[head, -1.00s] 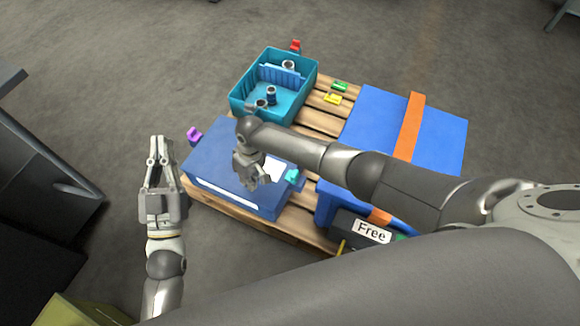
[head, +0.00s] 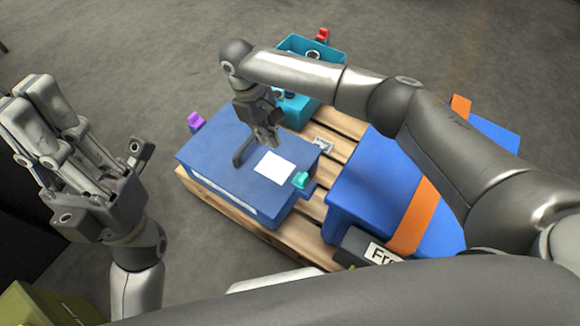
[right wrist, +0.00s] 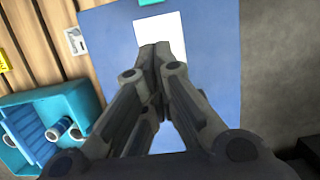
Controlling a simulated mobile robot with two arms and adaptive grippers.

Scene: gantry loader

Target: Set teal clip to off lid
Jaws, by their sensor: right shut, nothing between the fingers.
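The teal clip (head: 301,180) sits at the right edge of the closed blue box (head: 225,145), beside the white label on its lid. In the right wrist view the teal clip (right wrist: 148,2) is just cut by the top edge. A purple clip (head: 196,121) is at the box's left corner. My right gripper (head: 272,142) is shut and empty above the lid, behind and left of the teal clip, apart from it. Its fingertips (right wrist: 154,50) overlap the white label in the wrist view. My left gripper (head: 40,100) is away at the far left, over the floor; its jaw opening is unclear.
The boxes stand on a wooden pallet (head: 258,228). A teal open bin (head: 297,108) is behind, partly hidden by my right arm, with a red clip (head: 322,35) at its far edge. A larger blue box (head: 370,190) with an orange strap (head: 425,205) is at the right.

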